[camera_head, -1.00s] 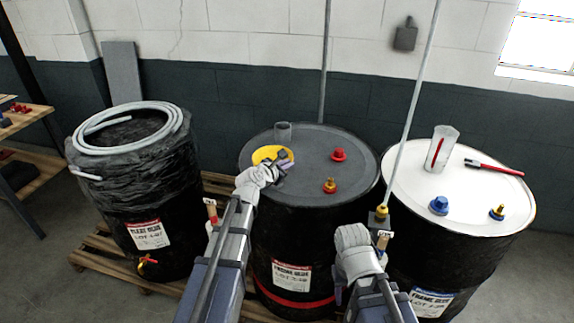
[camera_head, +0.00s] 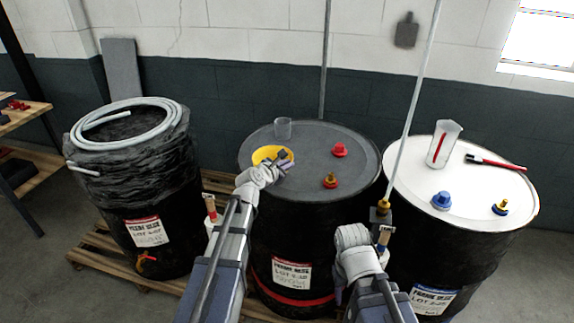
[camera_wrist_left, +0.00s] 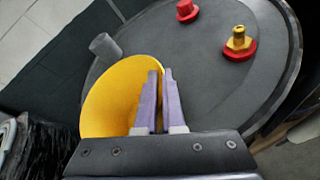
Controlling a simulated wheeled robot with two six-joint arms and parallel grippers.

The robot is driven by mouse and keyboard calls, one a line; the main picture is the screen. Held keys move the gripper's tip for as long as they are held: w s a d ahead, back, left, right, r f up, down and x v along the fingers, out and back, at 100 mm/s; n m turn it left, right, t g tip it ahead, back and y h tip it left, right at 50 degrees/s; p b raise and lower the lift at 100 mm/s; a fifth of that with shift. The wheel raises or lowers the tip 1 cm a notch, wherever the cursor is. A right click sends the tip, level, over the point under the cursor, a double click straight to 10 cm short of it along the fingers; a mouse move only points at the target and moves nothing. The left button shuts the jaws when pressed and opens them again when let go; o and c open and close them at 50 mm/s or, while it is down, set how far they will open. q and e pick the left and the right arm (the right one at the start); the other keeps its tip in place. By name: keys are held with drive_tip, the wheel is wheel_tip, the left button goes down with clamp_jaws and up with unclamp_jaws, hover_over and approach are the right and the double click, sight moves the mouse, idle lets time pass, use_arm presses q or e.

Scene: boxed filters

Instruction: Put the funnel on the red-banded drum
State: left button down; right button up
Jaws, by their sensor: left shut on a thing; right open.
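The yellow funnel (camera_head: 262,154) is over the left part of the dark grey lid of the red-banded drum (camera_head: 330,150), the middle one, with its red band low on its side. My left gripper (camera_head: 284,160) is shut on the funnel's edge at its right side. In the left wrist view the funnel (camera_wrist_left: 112,95) shows its wide face, and the purple fingers of the left gripper (camera_wrist_left: 159,82) are close together at its edge. I cannot tell whether the funnel touches the lid. My right gripper (camera_head: 339,291) is low in front of the drum, mostly hidden behind its wrist.
A white-topped drum (camera_head: 475,190) with a beaker (camera_head: 443,145) and brush (camera_head: 495,162) stands right. A wrapped drum (camera_head: 150,180) with coiled hose stands left.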

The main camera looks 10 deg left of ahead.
use_arm(q)
drive_tip(key=shift+c, duration=1.9)
unclamp_jaws()
drive_tip(key=shift+r, duration=0.15)
drive_tip(key=shift+r+p, duration=3.95)
drive_tip(key=shift+p, duration=0.1)
drive_tip(key=shift+f, duration=0.1)
